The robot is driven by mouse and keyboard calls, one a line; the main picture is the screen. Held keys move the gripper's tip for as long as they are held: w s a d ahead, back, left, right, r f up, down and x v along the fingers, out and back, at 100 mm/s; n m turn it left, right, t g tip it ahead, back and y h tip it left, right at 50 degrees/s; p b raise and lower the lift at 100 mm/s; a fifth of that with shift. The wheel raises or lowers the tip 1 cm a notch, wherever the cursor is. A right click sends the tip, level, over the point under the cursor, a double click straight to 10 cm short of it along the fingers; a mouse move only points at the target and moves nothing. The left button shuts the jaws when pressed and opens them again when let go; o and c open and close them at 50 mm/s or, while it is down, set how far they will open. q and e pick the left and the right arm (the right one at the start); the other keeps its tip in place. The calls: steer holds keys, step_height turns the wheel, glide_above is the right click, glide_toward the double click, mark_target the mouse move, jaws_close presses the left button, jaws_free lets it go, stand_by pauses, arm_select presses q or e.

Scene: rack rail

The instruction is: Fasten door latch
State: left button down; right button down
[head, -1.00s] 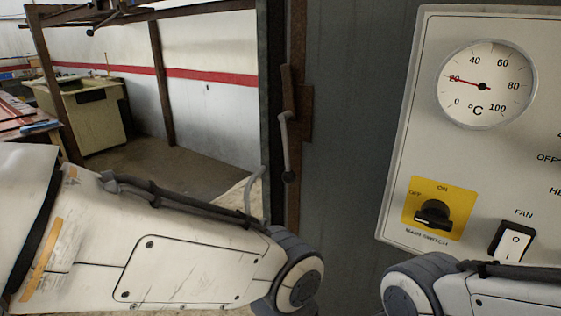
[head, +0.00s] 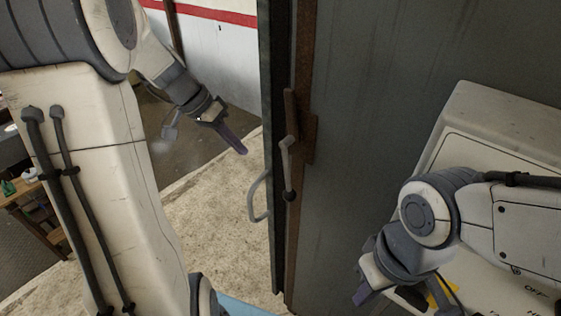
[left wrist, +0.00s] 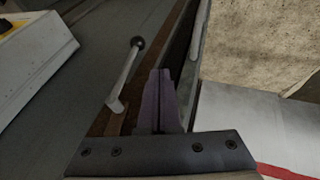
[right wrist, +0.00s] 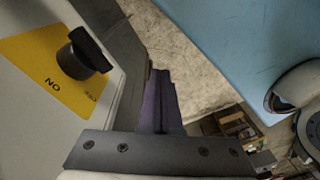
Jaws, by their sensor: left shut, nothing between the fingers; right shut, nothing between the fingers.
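The door latch (head: 287,170) is a grey lever with a dark ball at its lower end, on a rusty brown plate at the edge of the grey door panel (head: 380,120). The lever hangs nearly straight down. It also shows in the left wrist view (left wrist: 125,78), left of the fingers. My left gripper (head: 241,150) is shut and empty, left of the latch and apart from it in the head view. My right gripper (head: 360,297) is shut and empty at the lower right, near the control box; its fingers also show in the right wrist view (right wrist: 160,88).
A light control box (head: 470,110) stands at the right, partly hidden by my right arm. Its yellow switch plate with a black knob (right wrist: 85,55) is close to my right gripper. A grey bent handle (head: 255,195) sits left of the door edge. The floor beyond is clear.

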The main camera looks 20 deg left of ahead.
arm_select(q)
steer(key=w+d+f+b, duration=0.1)
steer(key=d+f+b, duration=0.5)
steer(key=d+f, duration=0.2)
steer(key=shift+x, duration=1.25)
steer(key=shift+a+f+b, duration=0.1)
steer(key=shift+b, duration=0.2)
